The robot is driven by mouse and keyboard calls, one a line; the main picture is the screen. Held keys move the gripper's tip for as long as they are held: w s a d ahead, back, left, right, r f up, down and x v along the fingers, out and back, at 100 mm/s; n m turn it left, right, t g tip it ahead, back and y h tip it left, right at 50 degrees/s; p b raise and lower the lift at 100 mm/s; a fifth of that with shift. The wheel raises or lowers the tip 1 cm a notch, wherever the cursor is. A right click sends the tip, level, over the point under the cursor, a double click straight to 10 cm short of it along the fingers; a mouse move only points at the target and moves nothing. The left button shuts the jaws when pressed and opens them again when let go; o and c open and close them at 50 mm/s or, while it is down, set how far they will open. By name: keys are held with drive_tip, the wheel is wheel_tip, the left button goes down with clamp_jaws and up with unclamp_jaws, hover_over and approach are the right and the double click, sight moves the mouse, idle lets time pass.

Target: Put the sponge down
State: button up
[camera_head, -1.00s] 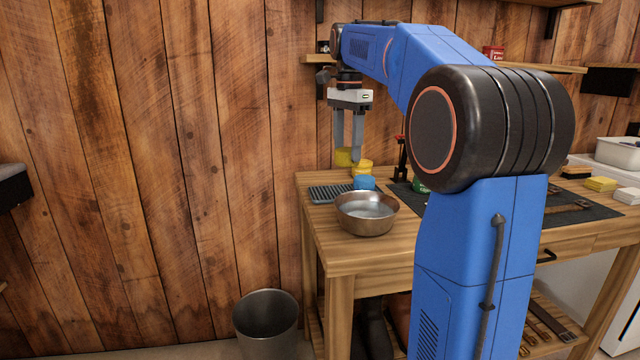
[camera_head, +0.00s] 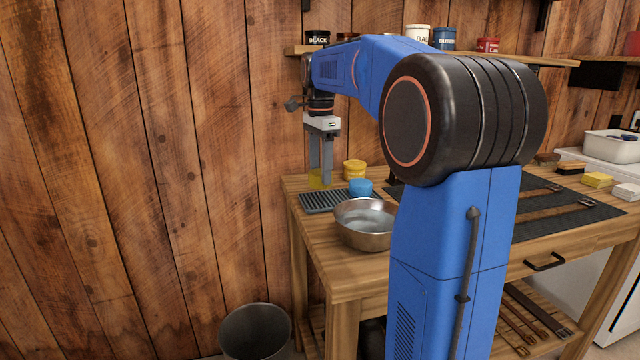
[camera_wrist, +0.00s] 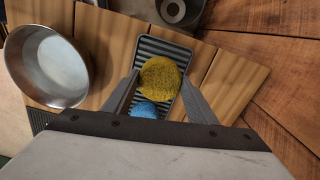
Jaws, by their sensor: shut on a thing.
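The round yellow sponge (camera_wrist: 160,77) is between my gripper's two fingers in the wrist view. I cannot tell whether sponge and tray touch.
A metal bowl (camera_head: 366,238) with a pale inside stands just in front of the tray. Dark mats (camera_head: 560,214) cover the bench's (camera_head: 345,280) right part. A plank wall (camera_head: 150,170) is close on the left. A metal bucket (camera_head: 255,335) is on the floor in front.

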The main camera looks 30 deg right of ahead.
drive_tip(key=shift+f, duration=2)
drive_tip(key=o, duration=1)
drive_tip(key=shift+f, duration=0.1)
wheel_tip(320, 180, up, 12)
drive_tip(key=shift+r, duration=0.1)
clamp_jaws()
